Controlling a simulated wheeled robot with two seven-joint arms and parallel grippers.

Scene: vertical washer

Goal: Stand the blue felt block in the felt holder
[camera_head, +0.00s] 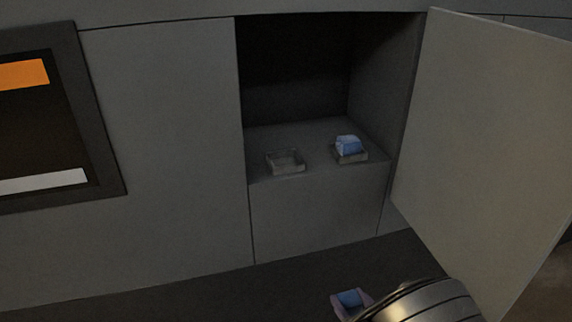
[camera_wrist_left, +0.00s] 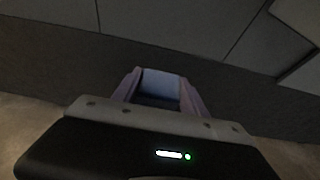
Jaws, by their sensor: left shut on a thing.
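My left gripper (camera_head: 352,300) is low at the bottom of the head view, in front of and below the open compartment. It is shut on a blue felt block (camera_head: 348,298). The block also shows between the two fingers in the left wrist view (camera_wrist_left: 160,84); its lower part is hidden by the gripper body. Inside the compartment are two small square holders. The left holder (camera_head: 286,170) is empty. The right holder (camera_head: 352,158) has another light blue block (camera_head: 347,144) in it. I cannot tell which holder is the felt one. My right gripper is not in view.
The compartment's door (camera_head: 485,130) stands open to the right. A grey front panel (camera_head: 315,215) lies below the compartment shelf. A dark display with orange and white bars (camera_head: 45,120) is at the far left. The space above the holders is free.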

